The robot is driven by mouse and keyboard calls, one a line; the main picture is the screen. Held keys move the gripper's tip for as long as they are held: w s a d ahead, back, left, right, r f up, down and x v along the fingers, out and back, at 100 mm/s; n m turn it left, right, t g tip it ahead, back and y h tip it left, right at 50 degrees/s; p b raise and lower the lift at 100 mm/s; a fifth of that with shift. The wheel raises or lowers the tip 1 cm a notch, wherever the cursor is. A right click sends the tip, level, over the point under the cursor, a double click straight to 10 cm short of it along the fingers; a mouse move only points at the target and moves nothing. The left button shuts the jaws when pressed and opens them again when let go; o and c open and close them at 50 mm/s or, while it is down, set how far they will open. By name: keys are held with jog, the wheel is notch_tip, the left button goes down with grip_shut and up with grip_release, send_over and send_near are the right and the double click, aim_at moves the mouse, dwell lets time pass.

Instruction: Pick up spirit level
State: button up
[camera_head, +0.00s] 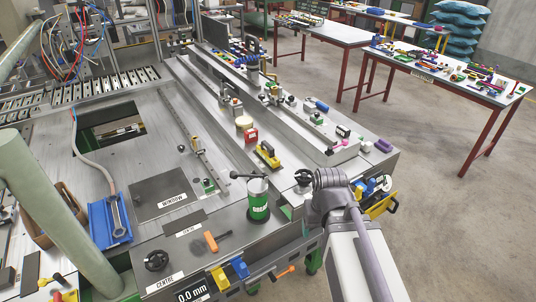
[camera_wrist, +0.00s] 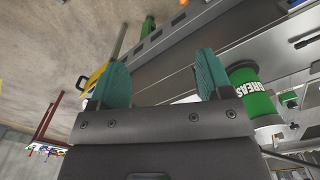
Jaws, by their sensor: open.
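I cannot tell for certain which object is the spirit level. A small yellow block with a black top (camera_head: 267,155) lies on the machine bed in the head view and may be it. A yellow piece with a black handle (camera_head: 382,205) is at the bench's right end, beyond my arm. A yellow piece (camera_wrist: 93,80) also shows in the wrist view, partly behind the left finger. My gripper (camera_wrist: 161,75) is open, its two teal fingers wide apart with nothing held between them. In the head view my wrist is at the near right bench corner, and the fingers are not clearly visible.
A green grease can (camera_head: 259,203) stands on the bench left of my wrist; it shows close beside the right finger in the wrist view (camera_wrist: 252,92). A red block (camera_head: 251,135) and long metal rails lie behind. A cluttered table (camera_head: 447,78) stands at the back right. Floor right is clear.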

jog(key=c, duration=0.3)
